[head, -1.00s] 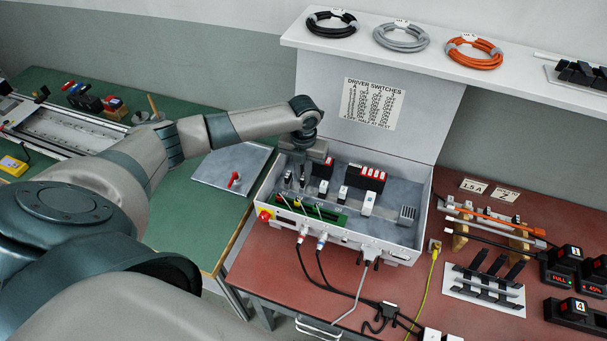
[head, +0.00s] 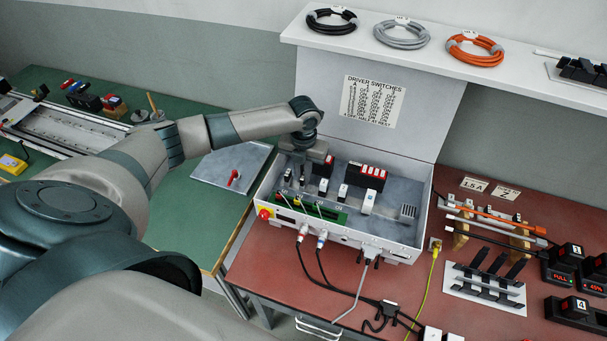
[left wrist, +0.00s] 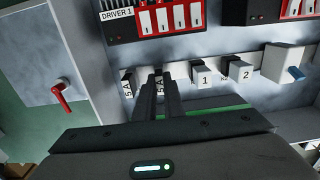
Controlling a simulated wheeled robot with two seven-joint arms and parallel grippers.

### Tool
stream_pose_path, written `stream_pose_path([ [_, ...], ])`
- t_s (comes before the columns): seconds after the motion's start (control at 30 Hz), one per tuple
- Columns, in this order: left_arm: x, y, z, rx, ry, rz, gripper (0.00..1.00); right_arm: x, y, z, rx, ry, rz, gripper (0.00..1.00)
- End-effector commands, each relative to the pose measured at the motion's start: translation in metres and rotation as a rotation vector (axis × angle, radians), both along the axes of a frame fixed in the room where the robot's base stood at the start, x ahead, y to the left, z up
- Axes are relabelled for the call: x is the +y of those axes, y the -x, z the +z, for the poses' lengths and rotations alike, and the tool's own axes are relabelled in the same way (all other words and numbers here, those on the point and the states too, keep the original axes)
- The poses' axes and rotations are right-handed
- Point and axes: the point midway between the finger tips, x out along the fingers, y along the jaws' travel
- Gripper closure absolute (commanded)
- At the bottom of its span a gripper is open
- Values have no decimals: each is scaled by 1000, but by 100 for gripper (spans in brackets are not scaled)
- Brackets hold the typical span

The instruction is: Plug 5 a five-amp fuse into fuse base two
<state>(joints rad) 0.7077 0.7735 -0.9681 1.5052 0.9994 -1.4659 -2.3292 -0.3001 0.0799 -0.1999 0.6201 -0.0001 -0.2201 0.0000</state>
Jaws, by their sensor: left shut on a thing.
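My left gripper (left wrist: 165,90) reaches down into the grey control box and is shut on a five-amp fuse (left wrist: 158,84), a small piece marked "5 A". Its fingers hide most of that fuse. The gripper also shows in the head view (head: 303,180), near the box's left end. A second piece marked "5 A" (left wrist: 127,84) stands just left of the fingers. To their right stand fuse base one (left wrist: 203,76), a white block marked "1", and fuse base two (left wrist: 241,69), marked "2"; fuse base two also shows in the head view (head: 343,191). My right gripper is out of view.
Red-and-white driver modules (left wrist: 170,20) stand behind the bases. A larger white block (left wrist: 284,58) with a blue part is right of fuse base two. A green terminal strip (head: 308,208) runs along the front. The box wall (head: 400,248) surrounds them.

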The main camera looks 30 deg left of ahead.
Motion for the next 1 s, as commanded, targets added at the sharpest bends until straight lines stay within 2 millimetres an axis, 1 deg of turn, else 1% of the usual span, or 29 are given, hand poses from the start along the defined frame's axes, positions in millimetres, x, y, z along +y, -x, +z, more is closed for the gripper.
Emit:
stream_pose_path([
  [0.43,0,0,-3,0,0,0,100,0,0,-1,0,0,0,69],
  [0.47,0,0,-3,0,0,0,84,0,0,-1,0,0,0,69],
  [0.5,0,0,-3,0,0,0,74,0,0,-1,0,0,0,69],
  [0.53,0,0,-3,0,0,0,69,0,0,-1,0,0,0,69],
  [0.83,0,0,-3,0,0,0,69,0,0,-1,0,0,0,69],
  [1.0,0,0,2,0,0,0,69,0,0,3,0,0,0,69],
])
